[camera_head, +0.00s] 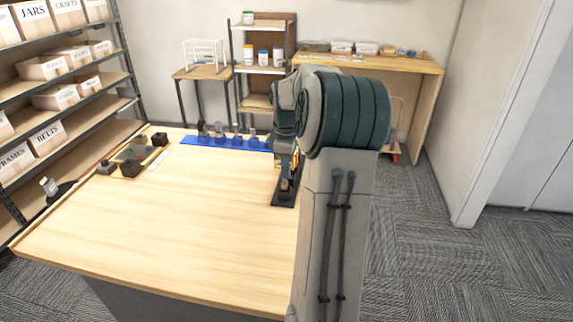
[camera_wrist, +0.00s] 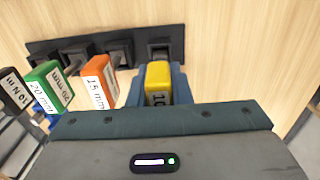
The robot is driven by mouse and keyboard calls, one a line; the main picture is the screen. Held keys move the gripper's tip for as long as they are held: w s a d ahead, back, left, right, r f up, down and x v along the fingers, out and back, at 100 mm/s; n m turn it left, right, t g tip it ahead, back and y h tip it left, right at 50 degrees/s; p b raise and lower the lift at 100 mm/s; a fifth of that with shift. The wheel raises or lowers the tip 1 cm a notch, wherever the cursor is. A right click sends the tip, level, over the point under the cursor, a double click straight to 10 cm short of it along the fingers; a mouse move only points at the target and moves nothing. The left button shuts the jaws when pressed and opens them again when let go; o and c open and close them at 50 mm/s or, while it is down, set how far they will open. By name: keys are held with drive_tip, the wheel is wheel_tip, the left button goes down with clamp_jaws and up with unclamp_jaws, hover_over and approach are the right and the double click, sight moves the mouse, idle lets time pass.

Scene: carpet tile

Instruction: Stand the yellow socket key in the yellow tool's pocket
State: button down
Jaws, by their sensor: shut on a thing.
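The yellow socket key (camera_wrist: 158,78) shows as a yellow block with partly hidden black print in the wrist view. My gripper (camera_wrist: 158,90) is shut on it, with a blue-grey finger on each side. The black rack (camera_wrist: 210,42) lies beyond it, and its rightmost pocket (camera_wrist: 160,48) shows just past the yellow key. The key's lower end is hidden, so I cannot tell whether it is inside that pocket. In the head view my gripper (camera_head: 284,163) is over the black rack (camera_head: 285,193), largely hidden by my arm.
An orange 15 mm key (camera_wrist: 98,82), a green 20 mm key (camera_wrist: 49,86) and a black tool (camera_wrist: 14,90) stand in the row to the left. A blue strip (camera_head: 215,140) with several pieces lies at the table's back. The table's front (camera_head: 190,230) is clear.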

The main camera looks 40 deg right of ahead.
drive_tip(key=shift+f+b, duration=0.55)
drive_tip(key=shift+f, duration=0.9)
drive_tip(key=c, duration=1.3)
unclamp_jaws()
drive_tip(key=shift+o, duration=0.2)
wheel_tip(320, 180, up, 14)
drive_tip(key=shift+f, duration=0.1)
